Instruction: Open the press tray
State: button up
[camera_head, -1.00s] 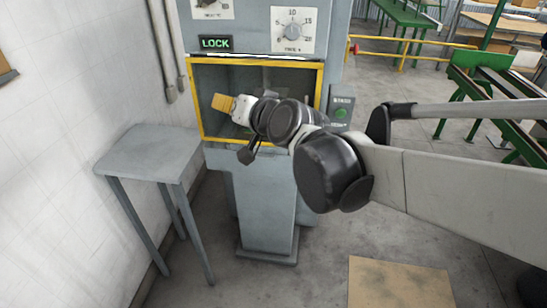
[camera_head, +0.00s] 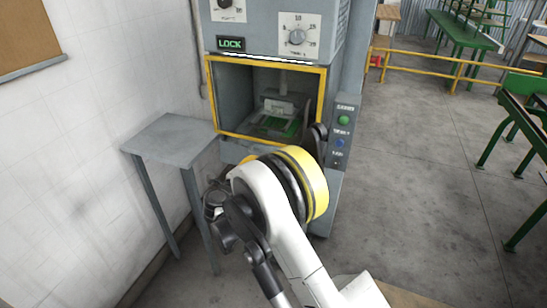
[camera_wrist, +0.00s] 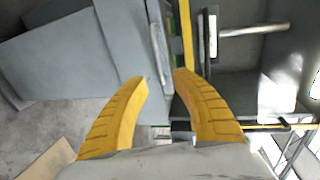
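The press (camera_head: 232,150) is a grey machine with a yellow-framed opening (camera_head: 265,66). Inside it, low down, a flat tray with a green surface (camera_head: 275,126) sits under a grey press head (camera_head: 280,103). The tray's front is partly hidden by the frame's lower edge. In the wrist view, my gripper (camera_wrist: 161,79) has its two yellow fingers apart, with nothing clearly held between them.
A small grey side table (camera_head: 170,138) stands left of the press by the white wall. Open floor (camera_head: 400,180) lies right, with green benches (camera_head: 520,100) and a yellow railing beyond.

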jog(key=b+x, duration=0.2)
jog(key=x, duration=0.8)
jog(key=shift+w+d+f+b, duration=0.1)
jog(key=shift+w+f+b, duration=0.05)
jog(key=shift+w+b, duration=0.2)
grip_shut()
